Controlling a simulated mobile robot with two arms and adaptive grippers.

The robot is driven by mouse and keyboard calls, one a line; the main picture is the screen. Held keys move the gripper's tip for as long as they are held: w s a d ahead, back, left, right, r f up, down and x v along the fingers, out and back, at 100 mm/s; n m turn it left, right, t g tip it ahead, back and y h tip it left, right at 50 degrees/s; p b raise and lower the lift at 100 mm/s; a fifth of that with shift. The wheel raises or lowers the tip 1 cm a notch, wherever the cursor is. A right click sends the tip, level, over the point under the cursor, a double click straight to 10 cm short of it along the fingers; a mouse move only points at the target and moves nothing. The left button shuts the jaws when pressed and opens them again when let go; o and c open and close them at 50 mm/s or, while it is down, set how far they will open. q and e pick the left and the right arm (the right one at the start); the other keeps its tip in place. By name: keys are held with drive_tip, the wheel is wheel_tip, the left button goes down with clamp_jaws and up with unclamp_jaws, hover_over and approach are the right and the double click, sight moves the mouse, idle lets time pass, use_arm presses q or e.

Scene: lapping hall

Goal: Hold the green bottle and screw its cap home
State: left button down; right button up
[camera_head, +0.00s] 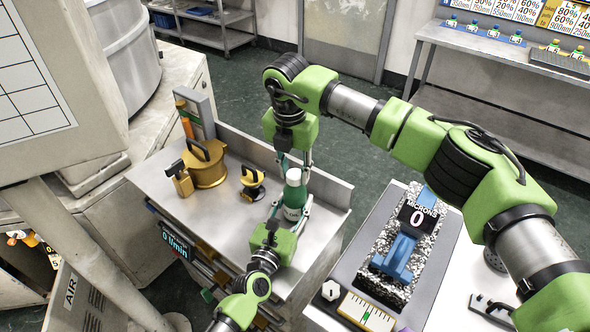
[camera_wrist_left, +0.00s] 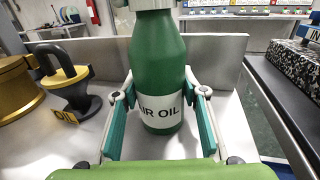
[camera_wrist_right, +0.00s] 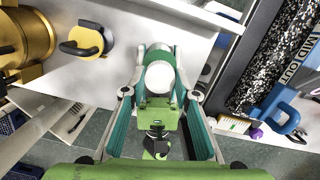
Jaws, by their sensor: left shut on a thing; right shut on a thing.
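The green bottle (camera_head: 295,196) stands upright on the steel cart top, its white label partly reading "IR OIL" in the left wrist view (camera_wrist_left: 158,65). My left gripper (camera_head: 290,211) is shut around the bottle's lower body, one finger on each side. The white cap (camera_head: 293,176) sits at the bottle's top; it shows as a pale round top in the right wrist view (camera_wrist_right: 160,76). My right gripper (camera_head: 293,165) points down from above, its fingers shut on the cap. Whether the thread is fully seated cannot be told.
A brass pot (camera_head: 207,168) and a small yellow-black handled tool (camera_head: 252,184) stand left of the bottle. A raised steel lip (camera_head: 325,180) runs behind it. To the right is a granite block with a blue gauge (camera_head: 398,258) on another table.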

drive_tip(key=m, duration=0.7)
drive_tip(key=shift+w+h, duration=0.1)
drive_tip(key=shift+h, duration=0.2)
drive_tip(key=m+g, duration=0.1)
drive_tip(key=m, duration=0.3)
drive_tip(key=shift+m, duration=0.4)
drive_tip(key=m, duration=0.4)
drive_tip(key=shift+m+g, duration=0.3)
drive_tip(key=shift+m, duration=0.1)
drive_tip(key=m, duration=0.4)
drive_tip(key=shift+w+m, duration=0.1)
drive_tip(key=shift+m, duration=0.3)
drive_tip(key=o, duration=0.8)
